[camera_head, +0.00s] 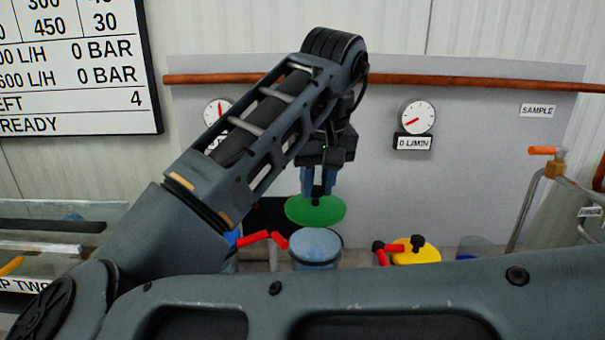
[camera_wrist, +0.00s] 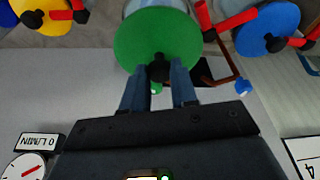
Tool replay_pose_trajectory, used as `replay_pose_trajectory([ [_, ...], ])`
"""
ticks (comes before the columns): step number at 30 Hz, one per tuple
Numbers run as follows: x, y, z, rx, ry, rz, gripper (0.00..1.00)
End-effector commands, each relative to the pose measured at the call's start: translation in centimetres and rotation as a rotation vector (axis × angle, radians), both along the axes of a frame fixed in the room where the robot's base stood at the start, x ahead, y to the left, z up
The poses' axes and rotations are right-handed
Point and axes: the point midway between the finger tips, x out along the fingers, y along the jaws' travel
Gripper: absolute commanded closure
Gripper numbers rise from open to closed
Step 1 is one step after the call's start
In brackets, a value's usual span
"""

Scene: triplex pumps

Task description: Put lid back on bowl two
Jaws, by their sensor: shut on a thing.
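My gripper (camera_head: 319,185) is shut on the black knob of a green round lid (camera_head: 315,210) and holds it in the air. In the wrist view the same green lid (camera_wrist: 150,42) hangs from the fingers (camera_wrist: 160,75). A blue-grey bowl (camera_head: 316,248) with an open-looking top stands below the lid in the head view, a little apart from it. In the wrist view the bowl (camera_wrist: 152,5) is mostly hidden behind the lid. I cannot read a number on the bowl.
A yellow lid (camera_head: 415,256) with a black knob sits to the right. A blue lid (camera_wrist: 268,28) shows in the wrist view. Red handles (camera_head: 279,239) stick out beside the bowl. Gauges (camera_head: 417,117) and a copper pipe (camera_head: 400,80) are on the wall behind.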

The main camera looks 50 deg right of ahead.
Motion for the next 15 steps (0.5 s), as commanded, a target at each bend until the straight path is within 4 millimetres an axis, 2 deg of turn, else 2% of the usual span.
replay_pose_trajectory([
  [8,0.0,0.0,-1.4,0.001,-0.001,0.000,1.00],
  [15,0.0,0.0,-3.5,0.000,-0.001,0.000,1.00],
])
